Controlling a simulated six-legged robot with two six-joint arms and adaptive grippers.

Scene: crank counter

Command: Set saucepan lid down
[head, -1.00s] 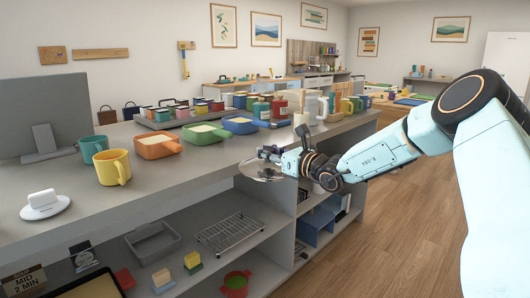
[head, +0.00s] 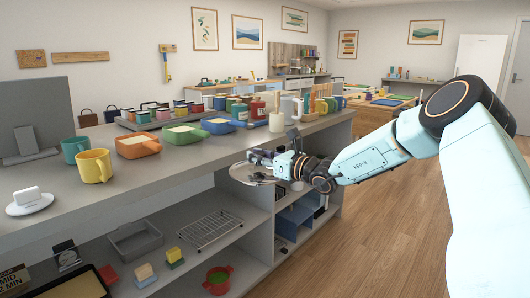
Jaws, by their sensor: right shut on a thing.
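The saucepan lid (head: 250,174) is a shiny, see-through disc in the head view, in front of the counter's front edge. My right gripper (head: 268,160) is shut on the lid near its top and holds it in the air, beside the counter and above the lower shelf. The gripper's fingers partly hide the lid's knob. My left gripper is not in view.
A yellow mug (head: 93,166) and a teal mug (head: 74,149) stand at the left. A white dish (head: 30,202) is near the front left. Bare counter lies before the pans.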

